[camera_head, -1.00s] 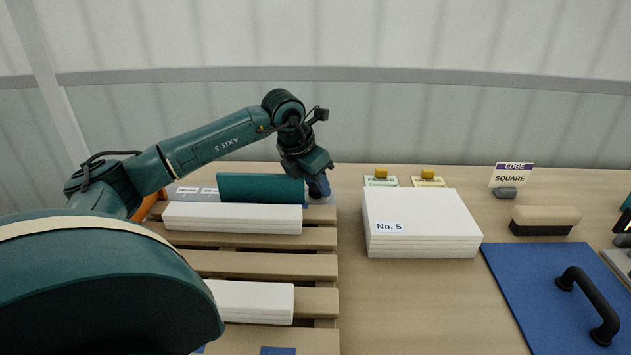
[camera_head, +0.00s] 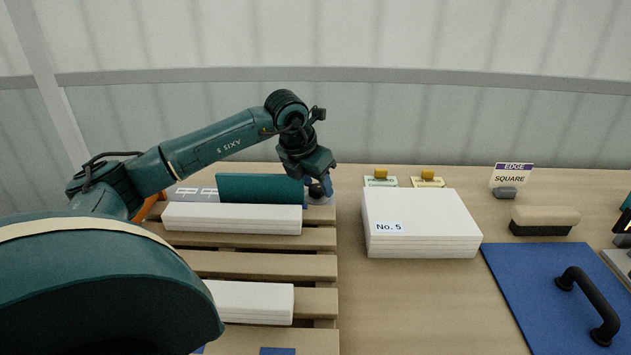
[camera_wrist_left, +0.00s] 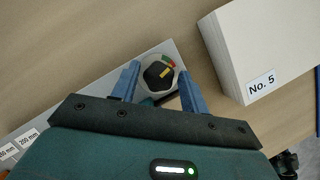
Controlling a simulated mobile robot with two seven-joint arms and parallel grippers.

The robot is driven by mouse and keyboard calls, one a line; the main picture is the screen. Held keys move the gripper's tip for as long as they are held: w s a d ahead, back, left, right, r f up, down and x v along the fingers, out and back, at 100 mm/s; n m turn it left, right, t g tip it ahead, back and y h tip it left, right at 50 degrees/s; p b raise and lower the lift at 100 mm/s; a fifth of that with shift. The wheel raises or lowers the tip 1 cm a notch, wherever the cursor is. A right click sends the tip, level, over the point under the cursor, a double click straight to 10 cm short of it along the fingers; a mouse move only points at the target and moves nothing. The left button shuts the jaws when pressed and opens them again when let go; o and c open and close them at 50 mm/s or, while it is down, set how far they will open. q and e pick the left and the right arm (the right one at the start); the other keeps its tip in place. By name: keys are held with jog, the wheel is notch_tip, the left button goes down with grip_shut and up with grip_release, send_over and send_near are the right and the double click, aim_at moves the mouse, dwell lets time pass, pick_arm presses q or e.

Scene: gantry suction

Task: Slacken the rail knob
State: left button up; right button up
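The rail knob is a black, many-sided knob (camera_wrist_left: 157,75) on a round pale dial with green, yellow and red marks, at the end of a grey rail (camera_wrist_left: 75,112) with millimetre labels. In the head view the dark knob (camera_head: 315,190) shows by the left fingertips, partly hidden. My left gripper (camera_wrist_left: 160,68) is open, with a blue finger on either side of the knob. Gaps show between fingers and black knob; whether the tips are down at its height I cannot tell. In the head view my left gripper (camera_head: 321,190) points down at the rail's right end. My right gripper is not in view.
A teal board (camera_head: 260,188) stands left of the knob, behind white bars (camera_head: 232,218) on a slatted pallet (camera_head: 255,264). A white stack marked No. 5 (camera_head: 420,215) stands right. A blue plate (camera_head: 535,290) with a black handle lies far right. Bare table separates pallet and stack.

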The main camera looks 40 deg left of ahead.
pick_arm(q)
jog(key=v, duration=1.3)
dwell(0.4)
